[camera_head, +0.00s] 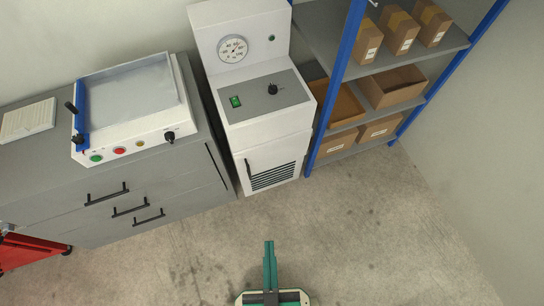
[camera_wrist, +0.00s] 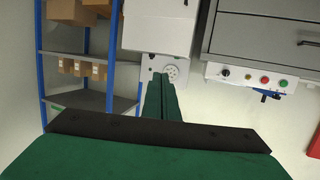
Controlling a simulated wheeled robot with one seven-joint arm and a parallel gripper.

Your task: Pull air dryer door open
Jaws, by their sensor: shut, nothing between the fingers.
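The white air dryer (camera_head: 240,100) stands against the wall between the grey cabinet and the shelf rack. It has a round gauge (camera_head: 233,49), a green switch and a black knob. Its lower door (camera_head: 277,153) looks closed, with a dark vent grille (camera_head: 273,176) and a black vertical handle (camera_head: 248,170) at its left edge. My gripper (camera_head: 269,246) is shut and empty, over the floor in front of the dryer and apart from the door. In the wrist view, upside down, my gripper (camera_wrist: 162,82) points toward the dryer (camera_wrist: 155,35); the handle cannot be made out there.
A grey drawer cabinet (camera_head: 155,213) stands left of the dryer with a white machine (camera_head: 130,146) on top. A blue-posted shelf rack (camera_head: 330,85) with cardboard boxes (camera_head: 391,86) stands close on the right. A red object (camera_head: 30,252) is at far left. The floor (camera_head: 360,230) ahead is clear.

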